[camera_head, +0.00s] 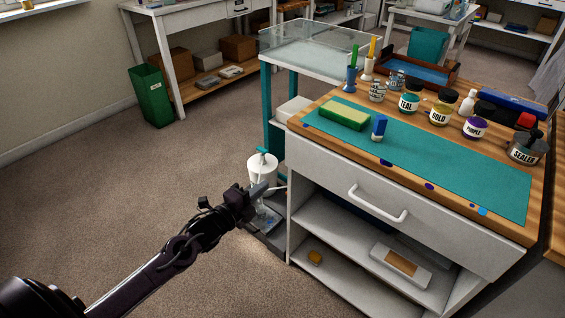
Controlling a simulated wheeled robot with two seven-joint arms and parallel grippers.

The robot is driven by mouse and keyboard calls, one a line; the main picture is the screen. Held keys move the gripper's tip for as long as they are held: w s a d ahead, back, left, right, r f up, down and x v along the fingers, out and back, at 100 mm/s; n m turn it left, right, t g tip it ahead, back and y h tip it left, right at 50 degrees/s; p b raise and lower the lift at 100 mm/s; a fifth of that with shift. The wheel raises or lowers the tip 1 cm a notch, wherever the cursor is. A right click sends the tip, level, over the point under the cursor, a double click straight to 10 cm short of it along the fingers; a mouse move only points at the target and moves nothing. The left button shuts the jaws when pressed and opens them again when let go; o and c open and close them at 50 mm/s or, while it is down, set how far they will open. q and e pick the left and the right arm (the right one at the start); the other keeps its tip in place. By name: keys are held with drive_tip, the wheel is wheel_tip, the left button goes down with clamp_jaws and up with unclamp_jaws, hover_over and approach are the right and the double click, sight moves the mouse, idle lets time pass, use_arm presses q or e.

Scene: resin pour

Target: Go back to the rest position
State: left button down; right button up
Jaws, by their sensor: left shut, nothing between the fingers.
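My left arm comes in from the lower left. My left gripper (259,191) is shut and empty, in front of the left side of the workbench, below the level of its top. Behind it stands a white dispenser-like container with a teal top (262,170), partly hidden by the gripper. I cannot tell whether the gripper touches it. My right gripper is not in view.
The workbench (330,173) carries a teal mat (440,168), a yellow-green sponge (345,114), a blue-and-white bottle (379,128) and several labelled jars. A clear-walled cart (315,62) adjoins it. A green bin (150,97) stands farther back. The carpet at left is clear.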

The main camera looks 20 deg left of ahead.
use_arm(q)
drive_tip(key=s+a+f+n+g+y+p, duration=0.3)
drive_tip(key=s+f+n, duration=0.35)
drive_tip(key=f, duration=0.65)
drive_tip(key=s+f+n+g+y+p, duration=0.25)
drive_tip(key=s+f+n+g, duration=0.2)
drive_tip(key=s+f, duration=0.6)
drive_tip(key=s+d+f+n+g+p, duration=0.1)
drive_tip(key=s+d+f+n+g, duration=0.1)
drive_tip(key=s+f, duration=0.3)
drive_tip(key=s+d+f+n+g+p, duration=0.2)
drive_tip(key=s+d+f+n+g, duration=0.1)
drive_tip(key=s, duration=1.1)
drive_tip(key=s+d+f+n+g+p, duration=0.2)
drive_tip(key=s+d+f+g, duration=0.2)
drive_tip(key=s+f, duration=0.3)
drive_tip(key=s, duration=0.2)
drive_tip(key=shift+s+d+f+n, duration=0.3)
drive_tip(key=shift+f+n, duration=0.05)
drive_tip(key=shift+n, duration=0.05)
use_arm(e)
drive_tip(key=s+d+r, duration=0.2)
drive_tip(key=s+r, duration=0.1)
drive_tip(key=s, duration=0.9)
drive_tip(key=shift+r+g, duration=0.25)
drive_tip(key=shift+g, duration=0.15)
use_arm(q)
drive_tip(key=shift+h, duration=0.25)
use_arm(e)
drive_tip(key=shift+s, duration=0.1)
